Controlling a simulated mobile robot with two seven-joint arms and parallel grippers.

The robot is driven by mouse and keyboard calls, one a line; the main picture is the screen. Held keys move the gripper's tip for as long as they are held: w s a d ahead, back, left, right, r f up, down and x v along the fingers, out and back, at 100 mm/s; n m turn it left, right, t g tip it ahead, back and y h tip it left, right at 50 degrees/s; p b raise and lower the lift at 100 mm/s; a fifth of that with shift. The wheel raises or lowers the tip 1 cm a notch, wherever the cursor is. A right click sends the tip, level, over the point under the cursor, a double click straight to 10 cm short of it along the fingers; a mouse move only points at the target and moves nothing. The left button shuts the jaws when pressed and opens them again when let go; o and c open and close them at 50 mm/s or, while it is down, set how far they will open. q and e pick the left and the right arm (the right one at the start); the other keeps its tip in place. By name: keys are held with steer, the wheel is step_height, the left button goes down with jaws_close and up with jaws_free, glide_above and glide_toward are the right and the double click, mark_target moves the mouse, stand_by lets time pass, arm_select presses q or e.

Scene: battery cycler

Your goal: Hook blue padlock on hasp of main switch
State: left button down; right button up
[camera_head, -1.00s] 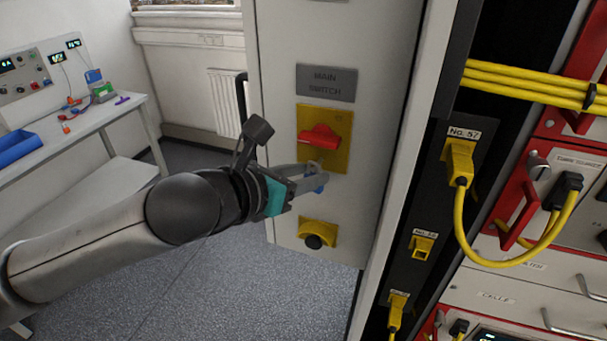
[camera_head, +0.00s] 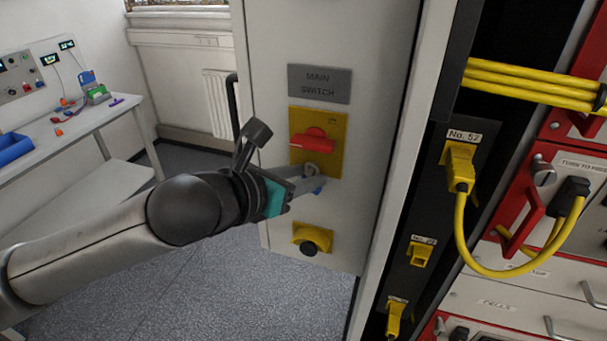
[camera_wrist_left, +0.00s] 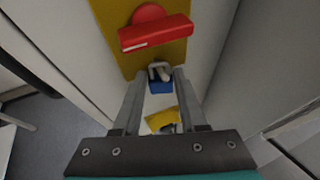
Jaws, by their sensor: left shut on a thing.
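The main switch is a red handle (camera_head: 313,140) on a yellow plate (camera_head: 331,125) on the grey cabinet; it also shows in the left wrist view (camera_wrist_left: 155,32). The blue padlock (camera_wrist_left: 160,87) is between the fingertips of my left gripper (camera_wrist_left: 160,82), its shackle pointing up at the lower edge of the yellow plate. The left gripper is shut on the padlock. The hasp is hard to make out; I cannot tell whether the shackle passes through it. My right gripper is not in view.
A yellow-backed black knob (camera_head: 309,247) sits below the gripper. A rack with yellow cables (camera_head: 461,225) and red handles stands to the right. A white bench (camera_head: 85,120) with devices and a blue bin (camera_head: 14,148) is at the left.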

arm_select(q)
steer(key=shift+r, duration=0.1)
steer(key=shift+c, duration=1.8)
jaws_free()
